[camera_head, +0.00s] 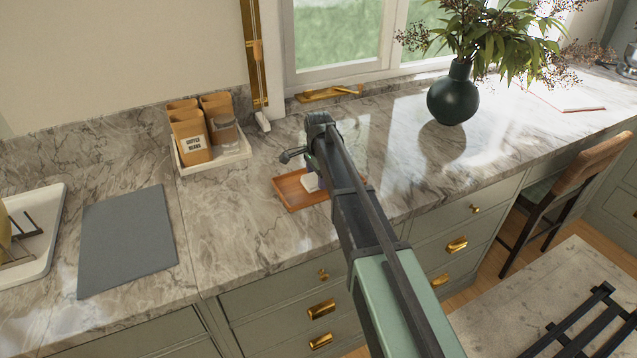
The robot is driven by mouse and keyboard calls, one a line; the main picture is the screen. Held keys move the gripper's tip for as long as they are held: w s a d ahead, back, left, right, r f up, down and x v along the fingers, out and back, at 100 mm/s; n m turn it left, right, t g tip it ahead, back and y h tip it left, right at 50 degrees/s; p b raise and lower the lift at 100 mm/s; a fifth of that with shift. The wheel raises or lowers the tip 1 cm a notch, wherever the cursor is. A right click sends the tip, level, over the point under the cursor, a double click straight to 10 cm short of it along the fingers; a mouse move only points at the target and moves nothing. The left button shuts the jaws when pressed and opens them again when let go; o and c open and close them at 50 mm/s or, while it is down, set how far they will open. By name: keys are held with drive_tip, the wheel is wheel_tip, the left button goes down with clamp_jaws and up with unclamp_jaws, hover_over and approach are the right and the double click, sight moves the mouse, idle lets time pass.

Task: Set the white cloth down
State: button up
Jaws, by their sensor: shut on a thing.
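My arm reaches from the lower right over the marble counter, and my gripper (312,170) is low over a wooden tray (291,195). A small part of the white cloth (311,183) shows beside my arm, just below the gripper and over the tray. The gripper is shut on the white cloth. My arm hides most of the cloth and the fingertips. I cannot tell whether the cloth touches the tray.
A white box (214,159) with brown bags and a glass stands behind left. A grey mat (127,240) and a white tray (40,236) lie at left. A dark green vase (453,97) with branches stands behind right. Counter between tray and mat is clear.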

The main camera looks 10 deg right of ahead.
drive_tip(key=o, duration=0.8)
drive_tip(key=shift+f, duration=0.1)
drive_tip(key=shift+o, duration=0.2)
wheel_tip(320, 180, up, 13)
drive_tip(key=p, duration=1.2)
drive_tip(key=s+n, duration=1.5)
drive_tip(key=s, duration=1.5)
drive_tip(key=shift+f, duration=0.3)
wheel_tip(320, 180, down, 4)
drive_tip(key=b, duration=0.4)
drive_tip(key=shift+a, duration=0.1)
